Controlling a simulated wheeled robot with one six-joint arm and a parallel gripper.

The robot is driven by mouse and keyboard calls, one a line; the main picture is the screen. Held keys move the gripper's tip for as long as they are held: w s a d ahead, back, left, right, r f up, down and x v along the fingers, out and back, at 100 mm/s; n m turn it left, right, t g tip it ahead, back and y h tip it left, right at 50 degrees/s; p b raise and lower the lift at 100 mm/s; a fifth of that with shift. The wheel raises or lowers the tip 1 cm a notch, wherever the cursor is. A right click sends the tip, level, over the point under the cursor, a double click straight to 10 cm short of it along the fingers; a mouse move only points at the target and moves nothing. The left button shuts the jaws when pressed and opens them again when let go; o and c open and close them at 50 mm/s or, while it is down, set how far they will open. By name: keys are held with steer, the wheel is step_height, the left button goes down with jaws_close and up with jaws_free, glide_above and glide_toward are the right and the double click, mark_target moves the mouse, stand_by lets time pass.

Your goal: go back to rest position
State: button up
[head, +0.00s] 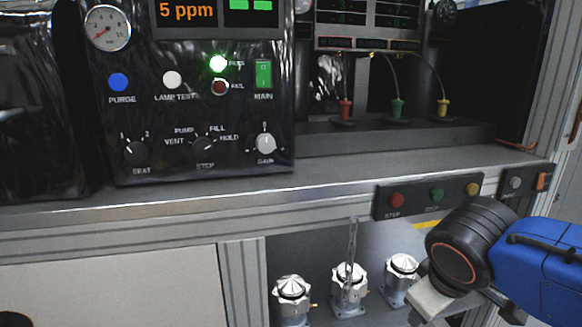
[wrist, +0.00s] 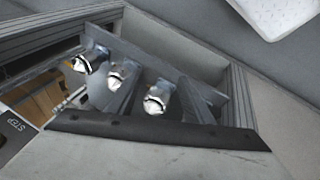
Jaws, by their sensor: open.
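My arm comes in from the right of the head view, with a blue link and a black joint. A pale grey part of my wrist shows at the bottom edge there, just right of the housings; the fingertips are out of that view. In the wrist view my gripper (wrist: 157,80) is open, its two grey fingers spread above a dark bar. Three silver machined housings, left (head: 291,297), middle (head: 349,285) and right (head: 401,277), stand upright in the bay under the bench. In the wrist view one housing (wrist: 157,98) appears between the fingers; no grip on it shows.
The bench's front edge (head: 200,211) runs above the bay. A button panel (head: 428,195) is fixed to it near my arm. A black test console (head: 190,90) and a fixture with red, green and yellow fittings (head: 398,108) stand on the bench. A thin upright metal piece (head: 351,245) rises by the middle housing.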

steer(key=s+d+f+m+y, duration=0.2)
steer(key=s+f+m, duration=0.1)
steer(key=f+m, duration=0.1)
steer(key=shift+s+d+m, duration=0.25)
steer(key=shift+d+m, duration=0.15)
steer(key=shift+m, duration=0.4)
steer(key=shift+f, duration=0.1)
stand_by(3.6)
